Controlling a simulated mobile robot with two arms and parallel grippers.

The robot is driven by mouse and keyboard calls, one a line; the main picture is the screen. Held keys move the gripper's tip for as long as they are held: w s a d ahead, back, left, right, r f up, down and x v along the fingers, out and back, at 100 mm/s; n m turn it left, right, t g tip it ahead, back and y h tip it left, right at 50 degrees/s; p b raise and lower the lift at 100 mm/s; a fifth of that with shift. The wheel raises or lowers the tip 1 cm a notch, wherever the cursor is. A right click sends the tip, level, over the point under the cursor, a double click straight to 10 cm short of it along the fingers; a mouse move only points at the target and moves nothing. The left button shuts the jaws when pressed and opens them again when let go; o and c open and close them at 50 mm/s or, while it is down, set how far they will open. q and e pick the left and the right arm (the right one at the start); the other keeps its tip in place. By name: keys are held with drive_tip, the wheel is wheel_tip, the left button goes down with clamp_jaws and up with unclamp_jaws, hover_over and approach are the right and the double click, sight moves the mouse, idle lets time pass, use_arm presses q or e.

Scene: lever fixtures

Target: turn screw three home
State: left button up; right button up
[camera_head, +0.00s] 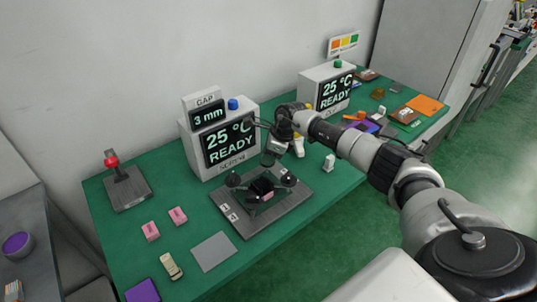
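A grey fixture plate (246,222) lies on the green table in front of a white station whose screen (229,142) reads 25 °C READY. Dark knob-like screw heads stand on it, one at the back left (233,180) and one at the right (288,179). A black block with pink (262,188) sits between them. I cannot read which screw is number three. My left gripper is out of view.
A gap display (208,114) reads 3 mm on the station. A red-knobbed lever (113,163) stands at the left. Pink blocks (178,215) and a grey sheet (214,251) lie in front. A second station (335,92) stands behind my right arm, with small parts around it.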

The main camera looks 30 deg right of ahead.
clamp_jaws()
